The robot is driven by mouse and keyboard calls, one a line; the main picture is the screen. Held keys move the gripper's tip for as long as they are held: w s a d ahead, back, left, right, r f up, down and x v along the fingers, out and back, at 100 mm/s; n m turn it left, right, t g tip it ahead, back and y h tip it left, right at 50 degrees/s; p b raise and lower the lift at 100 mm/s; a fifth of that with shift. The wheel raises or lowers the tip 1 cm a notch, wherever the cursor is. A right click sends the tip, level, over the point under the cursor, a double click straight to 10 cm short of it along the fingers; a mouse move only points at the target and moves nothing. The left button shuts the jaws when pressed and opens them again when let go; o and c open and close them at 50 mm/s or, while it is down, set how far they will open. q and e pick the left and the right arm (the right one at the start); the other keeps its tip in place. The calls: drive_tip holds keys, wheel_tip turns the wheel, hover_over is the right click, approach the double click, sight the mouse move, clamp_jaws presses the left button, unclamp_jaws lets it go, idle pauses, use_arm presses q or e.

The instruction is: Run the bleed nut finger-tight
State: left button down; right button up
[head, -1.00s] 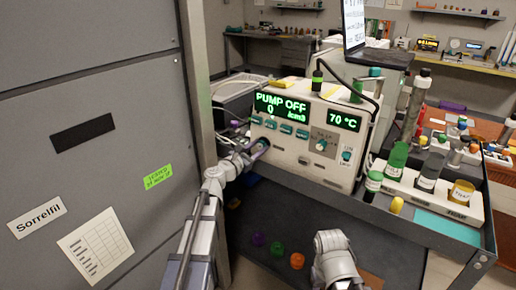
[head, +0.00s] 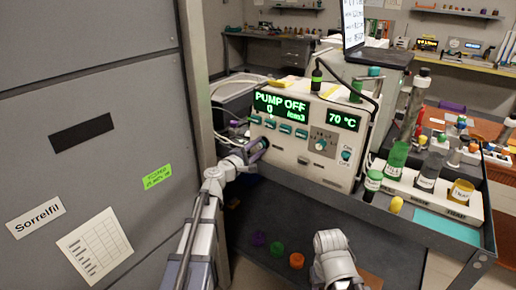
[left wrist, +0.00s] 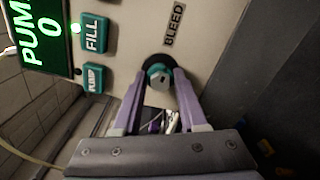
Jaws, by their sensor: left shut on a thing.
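The bleed nut (left wrist: 158,77) is a teal knob with a grey centre, set on the front panel of the pump unit (head: 300,165) under the BLEED label (left wrist: 174,24). My left gripper (left wrist: 160,80) reaches the panel with its purple fingers on either side of the nut, shut on it. In the head view the left gripper (head: 257,150) is at the panel's lower left and mostly covers the nut. How far the nut is threaded cannot be told. My right arm shows at the bottom, but its gripper is not visible.
The pump display (head: 281,106) reads PUMP OFF and 0. A FILL button (left wrist: 95,33) and a PUMP button (left wrist: 94,77) sit near the nut. Purple, green and orange caps (head: 297,261) lie on the dark surface below. A grey cabinet (head: 95,140) stands close at left.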

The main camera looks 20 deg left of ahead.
use_arm(q)
drive_tip(key=m, duration=0.4)
drive_tip(key=shift+s+f+m, duration=0.15)
drive_tip(key=shift+s+m, duration=0.05)
drive_tip(key=shift+m, duration=0.1)
drive_tip(key=m, duration=0.3)
drive_tip(key=shift+m, duration=0.4)
drive_tip(key=m, duration=0.4)
drive_tip(key=shift+m, duration=1.6)
drive_tip(key=shift+c, duration=2.2)
unclamp_jaws()
drive_tip(key=shift+w+a, duration=0.1)
